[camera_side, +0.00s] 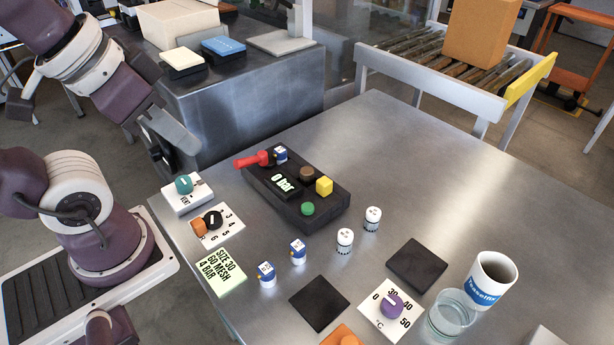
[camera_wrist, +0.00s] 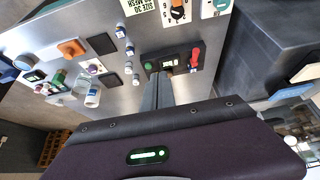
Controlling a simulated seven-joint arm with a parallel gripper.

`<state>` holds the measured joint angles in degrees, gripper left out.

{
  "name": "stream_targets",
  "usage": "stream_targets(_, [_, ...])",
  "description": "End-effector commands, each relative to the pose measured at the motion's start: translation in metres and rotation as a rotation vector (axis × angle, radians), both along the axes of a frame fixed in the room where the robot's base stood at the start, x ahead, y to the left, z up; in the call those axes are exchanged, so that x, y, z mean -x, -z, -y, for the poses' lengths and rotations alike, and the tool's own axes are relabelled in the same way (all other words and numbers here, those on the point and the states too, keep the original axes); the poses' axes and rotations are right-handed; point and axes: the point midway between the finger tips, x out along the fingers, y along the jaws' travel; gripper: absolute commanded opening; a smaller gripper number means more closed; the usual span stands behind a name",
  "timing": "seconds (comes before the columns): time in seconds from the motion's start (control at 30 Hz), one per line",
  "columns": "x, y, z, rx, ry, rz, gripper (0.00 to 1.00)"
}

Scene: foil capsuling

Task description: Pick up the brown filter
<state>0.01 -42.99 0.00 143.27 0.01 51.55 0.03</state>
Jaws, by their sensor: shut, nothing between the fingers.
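A small brown round piece (camera_side: 306,174), which may be the brown filter, sits on top of a dark block (camera_side: 328,204) on the metal table. The dark block also shows in the wrist view (camera_wrist: 184,54), partly behind my fingers. I cannot make out the brown piece clearly there. My gripper (camera_wrist: 164,80) is shut and empty. In the side view my arm is at the upper left, raised, with its end apart from the block.
A red-handled valve (camera_side: 252,160) and a green button (camera_side: 307,209) are on the block. Blue-and-white (camera_side: 298,251) and white-and-black (camera_side: 345,240) small cylinders stand in front. A glass (camera_side: 451,314) and a mug (camera_side: 490,281) stand at the right. The table's far right is clear.

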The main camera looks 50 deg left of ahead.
Motion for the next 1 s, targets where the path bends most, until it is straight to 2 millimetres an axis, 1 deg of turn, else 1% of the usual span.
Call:
stream_targets(0.37, [0.000, 0.000, 0.000, 0.000, -0.001, 0.000, 0.00])
stream_targets(0.5, [0.000, 0.000, 0.000, 0.000, -0.001, 0.000, 0.28])
stream_targets(0.53, [0.000, 0.000, 0.000, 0.000, -0.001, 0.000, 0.32])
stream_targets(0.77, [0.000, 0.000, 0.000, 0.000, -0.001, 0.000, 0.32])
stream_targets(0.83, [-0.004, -0.001, -0.002, -0.009, -0.005, 0.007, 0.32])
stream_targets(0.87, [-0.012, -0.004, -0.007, -0.025, -0.012, 0.023, 0.32])
stream_targets(0.93, [-0.048, -0.016, -0.029, -0.105, -0.035, 0.098, 0.32])
stream_targets(0.97, [-0.072, -0.024, -0.043, -0.157, -0.042, 0.148, 0.32])
stream_targets(1.0, [-0.111, -0.038, -0.064, -0.240, -0.037, 0.233, 0.32])
